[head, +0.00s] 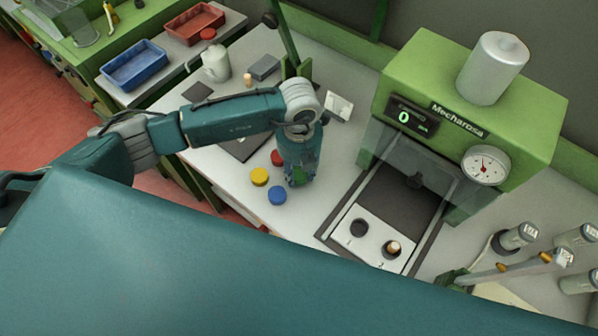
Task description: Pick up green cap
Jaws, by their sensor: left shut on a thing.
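My left gripper (297,180) points down over the white worktop near the middle of the head view. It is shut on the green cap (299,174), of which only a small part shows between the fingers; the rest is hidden. Whether the cap is clear of the worktop I cannot tell. A blue cap (277,195) and a yellow cap (260,176) lie just left of the gripper. A red cap (278,157) sits behind them, partly hidden by the gripper. My right gripper is not in view.
A green machine (440,90) with a dial stands to the right, its plate (372,238) holding a cork. A white jug (216,63), blue tray (133,66) and red tray (193,24) are at the back left. Several jars (516,237) stand at the far right.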

